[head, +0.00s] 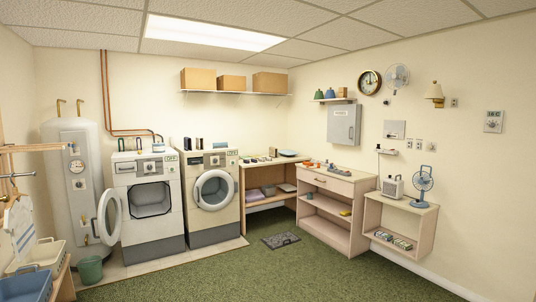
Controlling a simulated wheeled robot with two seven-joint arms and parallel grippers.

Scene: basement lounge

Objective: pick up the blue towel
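I cannot clearly make out a blue towel. Folded pale purple and pink cloths (269,190) lie on the shelf under that counter. A white cloth with darker stripes (21,226) hangs at the left edge. Neither of my grippers is in view.
A washer with its round door wide open (110,217) and a second machine (213,193) stand at the back. A green bucket (91,269) is on the floor. A blue tub (27,284) sits front left. A dark mat (280,240) lies on the open green carpet (260,275).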

